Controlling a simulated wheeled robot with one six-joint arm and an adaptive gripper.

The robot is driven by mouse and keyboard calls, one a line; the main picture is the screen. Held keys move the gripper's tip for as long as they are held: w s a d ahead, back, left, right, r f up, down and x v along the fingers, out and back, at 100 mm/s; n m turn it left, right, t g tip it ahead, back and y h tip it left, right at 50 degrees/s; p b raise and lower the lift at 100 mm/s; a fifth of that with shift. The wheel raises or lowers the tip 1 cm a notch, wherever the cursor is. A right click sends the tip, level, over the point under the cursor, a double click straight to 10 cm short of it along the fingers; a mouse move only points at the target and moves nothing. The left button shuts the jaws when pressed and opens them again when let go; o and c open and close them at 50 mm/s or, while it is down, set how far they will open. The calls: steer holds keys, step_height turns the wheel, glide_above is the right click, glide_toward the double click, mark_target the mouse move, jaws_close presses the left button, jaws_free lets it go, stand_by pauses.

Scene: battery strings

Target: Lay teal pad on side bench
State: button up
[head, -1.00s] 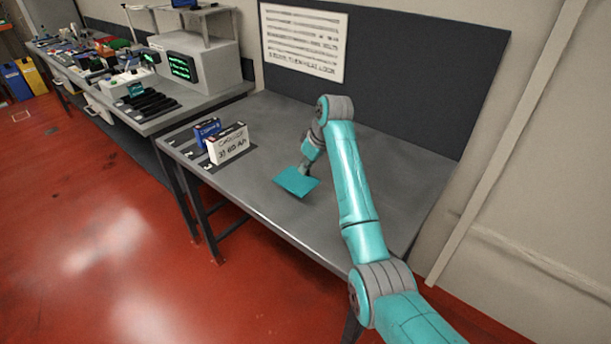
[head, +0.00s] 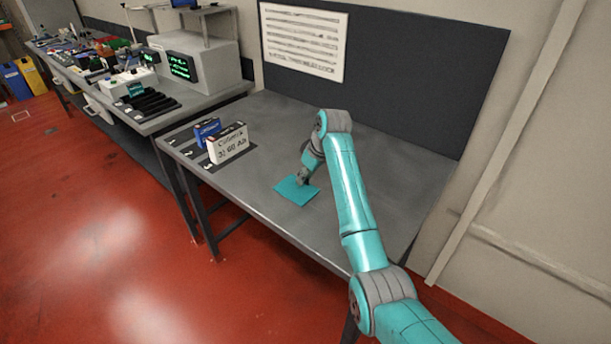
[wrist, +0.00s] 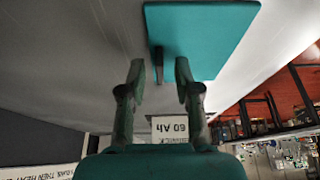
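The teal pad (head: 294,194) lies on the grey side bench (head: 250,215), near the middle and towards its front edge, and looks flat. In the wrist view the pad (wrist: 205,35) shows with a dark upright tab (wrist: 158,64) on it. My gripper (head: 302,181) is low over the pad. In the wrist view my gripper (wrist: 160,72) has its fingers apart on both sides of the tab, with gaps visible. The exact contact between pad and bench is hidden in part.
A white box (head: 228,145) marked 60 Ah and a blue box (head: 207,130) stand on dark numbered strips at the bench's left end. A dark panel (head: 400,75) rises behind. The bench right of my arm is clear. Another bench with equipment (head: 190,65) stands left.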

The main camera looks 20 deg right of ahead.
steer(key=v, duration=1.2)
steer(key=shift+s, duration=0.1)
